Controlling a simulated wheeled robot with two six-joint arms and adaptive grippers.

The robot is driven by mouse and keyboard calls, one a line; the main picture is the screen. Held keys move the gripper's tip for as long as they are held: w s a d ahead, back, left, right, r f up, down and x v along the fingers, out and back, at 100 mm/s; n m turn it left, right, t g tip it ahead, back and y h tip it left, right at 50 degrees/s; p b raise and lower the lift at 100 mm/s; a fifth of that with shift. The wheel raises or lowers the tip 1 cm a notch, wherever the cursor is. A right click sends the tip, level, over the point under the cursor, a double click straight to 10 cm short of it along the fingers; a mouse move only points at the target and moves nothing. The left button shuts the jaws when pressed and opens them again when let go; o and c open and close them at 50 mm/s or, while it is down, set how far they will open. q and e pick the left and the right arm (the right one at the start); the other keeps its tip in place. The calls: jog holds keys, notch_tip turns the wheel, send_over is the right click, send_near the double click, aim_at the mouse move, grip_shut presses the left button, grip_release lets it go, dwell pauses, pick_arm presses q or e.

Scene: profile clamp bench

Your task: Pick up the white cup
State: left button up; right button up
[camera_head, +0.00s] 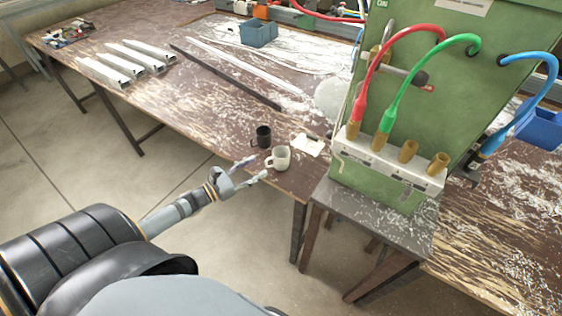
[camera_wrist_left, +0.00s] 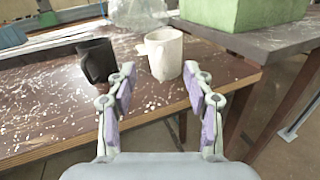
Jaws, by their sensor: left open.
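The white cup (camera_head: 279,158) stands upright near the front edge of the worn brown table, with its handle toward the left. It also shows in the left wrist view (camera_wrist_left: 165,55), ahead of my gripper. My left gripper (camera_head: 259,168) is open, just left of the cup and in front of it. In the left wrist view its fingers (camera_wrist_left: 168,84) are spread with nothing between them, and the cup stands beyond the fingertips. My right gripper is not in view.
A black mug (camera_head: 263,137) stands close to the left of the white cup. A paper pad (camera_head: 308,144) lies behind it at right. A green machine (camera_head: 450,75) with coloured hoses stands at right. Metal profiles (camera_head: 143,56) and a blue bin (camera_head: 258,33) lie farther back.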

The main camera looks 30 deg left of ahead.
aim_at(275, 160)
pick_arm(q)
jog(key=shift+d+x, duration=0.15)
jog(key=shift+x, duration=1.2)
jog(key=shift+d+x, duration=0.15)
jog(key=shift+x, duration=1.25)
jog(key=shift+s+f, duration=0.15)
jog(key=shift+s, duration=0.1)
jog(key=shift+c, duration=1.2)
grip_shut()
